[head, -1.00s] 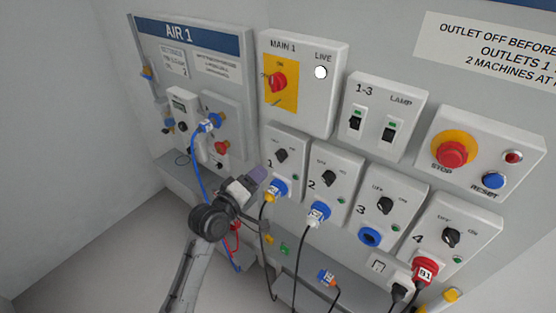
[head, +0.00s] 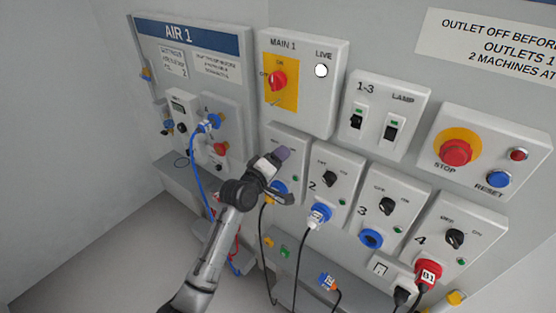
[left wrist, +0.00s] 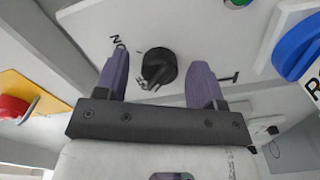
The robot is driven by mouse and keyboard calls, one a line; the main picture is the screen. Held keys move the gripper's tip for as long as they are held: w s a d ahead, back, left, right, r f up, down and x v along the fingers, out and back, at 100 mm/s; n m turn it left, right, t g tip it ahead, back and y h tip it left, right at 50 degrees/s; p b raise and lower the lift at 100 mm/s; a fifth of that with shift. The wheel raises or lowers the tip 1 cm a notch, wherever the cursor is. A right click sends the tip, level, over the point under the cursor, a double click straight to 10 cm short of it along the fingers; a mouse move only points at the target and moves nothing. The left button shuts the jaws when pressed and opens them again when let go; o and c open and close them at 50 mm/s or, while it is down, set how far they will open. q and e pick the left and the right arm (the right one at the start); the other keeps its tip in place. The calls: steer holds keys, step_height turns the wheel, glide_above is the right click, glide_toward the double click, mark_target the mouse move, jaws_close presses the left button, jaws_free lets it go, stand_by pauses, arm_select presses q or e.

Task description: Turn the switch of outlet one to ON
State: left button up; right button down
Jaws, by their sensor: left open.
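The outlet one panel (head: 297,142) is in the second row of the head view, below MAIN 1. My left gripper (head: 284,155) is in front of it and hides its switch there. In the left wrist view the black switch knob (left wrist: 158,68) shows between the two open purple fingers of my left gripper (left wrist: 157,75). A gap shows on each side, and no finger visibly touches the knob. I cannot tell the depth between fingertips and knob. The blue plug (head: 279,187) of outlet one is partly hidden by the gripper. My right gripper is not in view.
The outlet two panel (head: 336,170) with its knob and blue plug is close on the right. The MAIN 1 box (head: 303,85) with a red switch is above. The AIR 1 panel (head: 195,62) is to the left. Cables hang below the outlets.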

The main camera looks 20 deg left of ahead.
arm_select(q)
steer(key=c, duration=0.9)
steer(key=shift+m, duration=0.3)
steer(key=shift+a+m+p, duration=0.15)
steer(key=shift+m+p, duration=4.05)
steer(key=shift+m, duration=4.4)
